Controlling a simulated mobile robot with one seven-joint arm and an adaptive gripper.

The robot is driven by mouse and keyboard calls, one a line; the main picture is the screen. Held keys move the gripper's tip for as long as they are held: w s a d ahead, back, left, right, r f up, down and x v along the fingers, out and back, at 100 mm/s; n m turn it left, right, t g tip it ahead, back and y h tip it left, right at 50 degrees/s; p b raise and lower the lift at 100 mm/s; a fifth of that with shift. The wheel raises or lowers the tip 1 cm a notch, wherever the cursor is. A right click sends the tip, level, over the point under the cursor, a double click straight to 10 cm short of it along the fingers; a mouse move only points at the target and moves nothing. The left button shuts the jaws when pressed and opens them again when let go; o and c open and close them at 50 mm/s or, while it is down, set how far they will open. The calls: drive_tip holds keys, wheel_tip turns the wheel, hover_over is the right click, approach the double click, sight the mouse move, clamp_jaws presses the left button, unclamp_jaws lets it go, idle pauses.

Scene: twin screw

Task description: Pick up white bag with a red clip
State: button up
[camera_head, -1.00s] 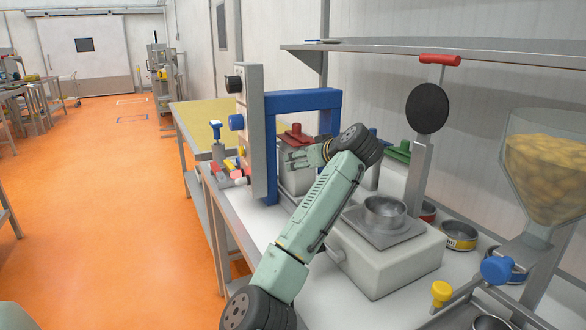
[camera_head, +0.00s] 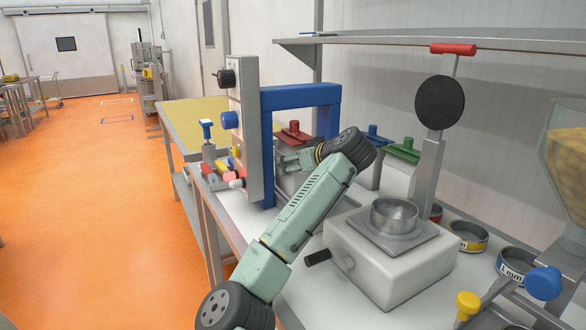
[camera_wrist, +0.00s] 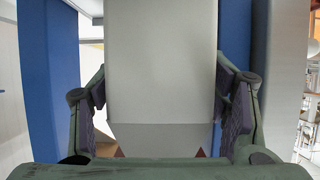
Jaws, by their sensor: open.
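I see no plain white bag with a red clip. The nearest match is a pale grey body with a red top (camera_head: 293,131) behind my arm in the head view, partly hidden; I cannot tell whether it is a bag. I cannot tell whether the fingers touch anything.
Similar pale bodies with blue (camera_head: 373,136) and green (camera_head: 404,149) tops stand to the right. A pale machine with a metal bowl (camera_head: 394,214) stands in front of them.

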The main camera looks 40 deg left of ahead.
drive_tip(key=shift+c, duration=0.3)
drive_tip(key=c, duration=1.1)
drive_tip(key=shift+r, duration=0.1)
